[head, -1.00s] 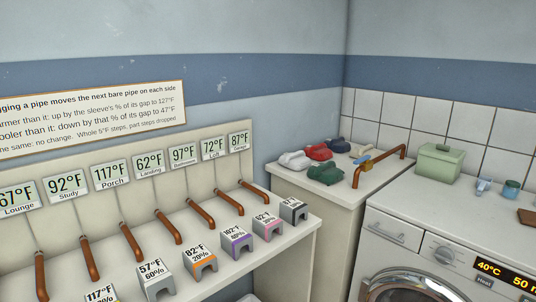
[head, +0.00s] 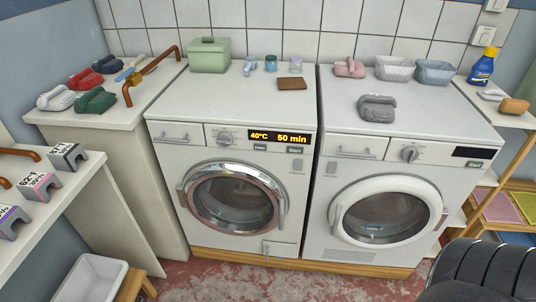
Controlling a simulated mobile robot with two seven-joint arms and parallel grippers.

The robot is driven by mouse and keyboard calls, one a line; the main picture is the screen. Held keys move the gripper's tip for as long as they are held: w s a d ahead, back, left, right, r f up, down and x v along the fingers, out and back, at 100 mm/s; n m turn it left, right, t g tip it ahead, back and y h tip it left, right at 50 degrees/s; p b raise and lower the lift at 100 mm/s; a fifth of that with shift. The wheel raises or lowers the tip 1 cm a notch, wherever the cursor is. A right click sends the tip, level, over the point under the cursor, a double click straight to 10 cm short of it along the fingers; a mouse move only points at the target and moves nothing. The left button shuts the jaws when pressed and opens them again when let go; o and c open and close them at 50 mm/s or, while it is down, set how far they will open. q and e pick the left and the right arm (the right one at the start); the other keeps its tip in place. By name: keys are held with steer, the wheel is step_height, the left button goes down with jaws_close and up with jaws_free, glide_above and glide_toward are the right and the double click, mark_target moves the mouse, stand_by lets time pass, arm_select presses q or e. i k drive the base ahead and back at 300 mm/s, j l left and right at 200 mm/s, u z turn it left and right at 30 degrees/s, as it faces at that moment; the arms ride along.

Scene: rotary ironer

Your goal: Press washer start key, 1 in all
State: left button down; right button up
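The left machine, a white front-loader that looks like the washer (head: 165,165), has a round chrome-rimmed door (head: 235,198), which is shut. Its lit display (head: 280,137) reads 40°C and 50 min. Below the display are two small dark keys: the start key (head: 295,150), labelled Start, on the right, and another key (head: 260,148) on the left whose label is too small to read surely. Nothing covers the start key. Neither of my grippers is in view.
A second white machine (head: 330,225) with a dark display stands close on the right. A dark ribbed shape (head: 485,275) fills the lower right corner; I cannot tell what it is. Red floor in front is clear.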

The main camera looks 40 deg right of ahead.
mark_target(296, 150)
steer(key=l+z, duration=0.15)
steer(key=l, duration=0.45)
steer(key=l+z, duration=0.15)
steer(key=l, duration=0.4)
steer(key=i+l+z, duration=0.15)
steer(key=l, duration=0.4)
